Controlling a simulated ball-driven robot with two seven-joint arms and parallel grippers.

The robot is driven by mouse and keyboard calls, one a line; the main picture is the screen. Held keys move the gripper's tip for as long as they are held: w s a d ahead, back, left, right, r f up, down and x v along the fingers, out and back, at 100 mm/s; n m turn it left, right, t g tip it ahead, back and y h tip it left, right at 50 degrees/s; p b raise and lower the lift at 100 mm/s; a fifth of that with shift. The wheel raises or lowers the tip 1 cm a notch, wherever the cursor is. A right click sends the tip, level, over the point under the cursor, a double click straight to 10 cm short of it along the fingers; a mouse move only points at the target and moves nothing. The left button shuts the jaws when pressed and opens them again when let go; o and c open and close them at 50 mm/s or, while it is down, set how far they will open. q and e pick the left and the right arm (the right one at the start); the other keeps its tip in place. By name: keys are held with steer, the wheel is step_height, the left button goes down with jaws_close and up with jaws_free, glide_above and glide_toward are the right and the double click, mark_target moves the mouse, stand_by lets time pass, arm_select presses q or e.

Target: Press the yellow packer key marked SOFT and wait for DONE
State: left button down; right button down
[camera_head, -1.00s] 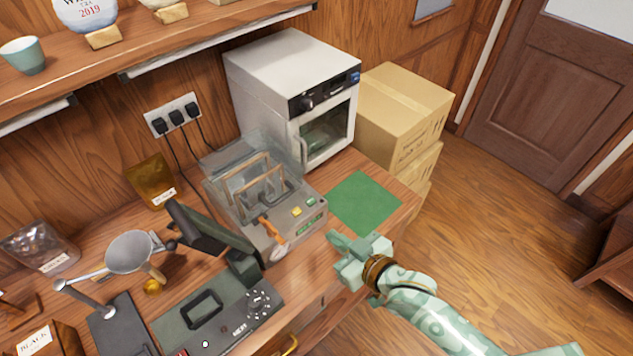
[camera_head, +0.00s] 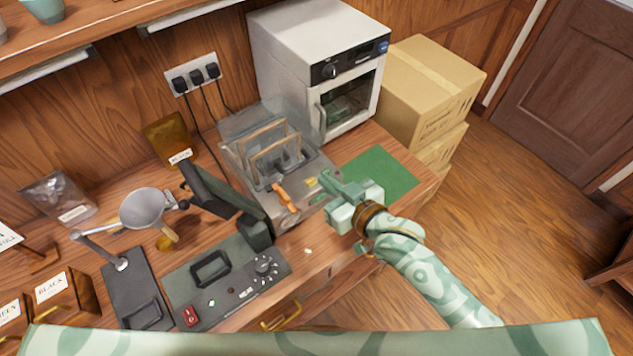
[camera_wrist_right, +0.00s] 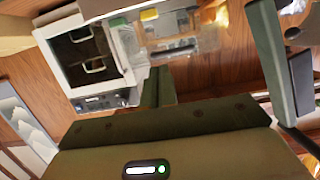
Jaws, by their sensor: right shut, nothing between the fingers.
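The packer (camera_head: 268,185) is a grey machine with a clear raised lid, wire frames and an orange-handled lever (camera_head: 288,200). Its small yellow key (camera_head: 311,183) is on the front right of its top; the marking is too small to read. The yellow key also shows at the top of the right wrist view (camera_wrist_right: 149,14). My right gripper (camera_head: 327,180) is shut and empty, its tips just right of the yellow key; I cannot tell whether they touch it. The gripper hides the packer's display. My left gripper is out of view.
A white oven (camera_head: 300,70) stands behind, with cardboard boxes (camera_head: 430,85) to its right. A green mat (camera_head: 385,168) lies right of the packer. A dark control box (camera_head: 225,285) and a metal funnel (camera_head: 145,208) stand on the left.

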mark_target(316, 191)
steer(key=w+a+f, duration=0.1)
steer(key=w+f+b, duration=0.1)
steer(key=f, duration=0.1)
steer(key=w+a+f, duration=0.1)
steer(key=shift+w+a+f, duration=0.2)
steer(key=shift+w+a, duration=0.15)
steer(key=shift+w, duration=0.05)
steer(key=shift+f, duration=0.4)
